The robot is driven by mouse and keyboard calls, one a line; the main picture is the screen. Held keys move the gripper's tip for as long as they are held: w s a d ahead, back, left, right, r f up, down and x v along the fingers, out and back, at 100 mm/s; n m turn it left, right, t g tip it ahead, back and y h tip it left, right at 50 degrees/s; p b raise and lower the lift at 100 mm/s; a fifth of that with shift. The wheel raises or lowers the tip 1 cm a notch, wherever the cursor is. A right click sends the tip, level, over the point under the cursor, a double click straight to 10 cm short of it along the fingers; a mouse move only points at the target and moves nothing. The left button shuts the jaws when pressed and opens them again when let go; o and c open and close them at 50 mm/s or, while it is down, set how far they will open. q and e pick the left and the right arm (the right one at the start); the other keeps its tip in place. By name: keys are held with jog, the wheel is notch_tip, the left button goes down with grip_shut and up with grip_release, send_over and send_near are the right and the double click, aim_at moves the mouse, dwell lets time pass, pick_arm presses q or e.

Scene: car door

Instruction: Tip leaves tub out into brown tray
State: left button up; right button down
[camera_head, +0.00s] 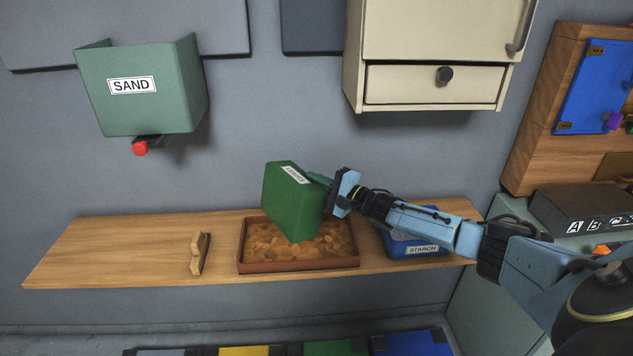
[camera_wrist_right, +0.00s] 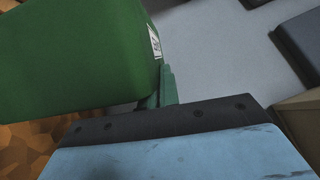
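The green leaves tub (camera_head: 291,203) hangs strongly tilted over the brown tray (camera_head: 300,267), its white label near the top. My right gripper (camera_head: 320,181) is shut on the tub's right side; the contact is partly hidden. In the right wrist view the tub (camera_wrist_right: 75,55) fills the upper left beside the green fingers (camera_wrist_right: 163,88). Orange-brown leaves (camera_head: 330,243) cover the tray's bottom, and they show at lower left in the right wrist view (camera_wrist_right: 18,150). The tub's inside is hidden. My left gripper is not in view.
The wooden shelf (camera_head: 120,255) carries the tray, a wooden brush-like object (camera_head: 200,253) to its left and a blue starch tub (camera_head: 418,247) to its right. A green sand hopper (camera_head: 140,95) and a cream cabinet (camera_head: 430,45) hang above. The shelf's left end is clear.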

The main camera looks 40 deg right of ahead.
notch_tip(320, 180, up, 2)
jog(key=shift+r+p, duration=0.15)
jog(key=shift+p, duration=0.55)
jog(key=shift+r+n+g+h+p, duration=0.65)
jog(key=shift+n+h+p, duration=0.5)
jog(key=shift+n+p, duration=1.55)
jog(key=shift+r+n+g+h+p, duration=0.5)
jog(key=shift+n+g+h+p, duration=0.45)
jog(key=shift+n+p, duration=1.7)
jog(key=shift+r+n+g+h+p, duration=0.55)
jog(key=shift+n+h+p, duration=0.75)
jog(key=shift+n+p, duration=1.4)
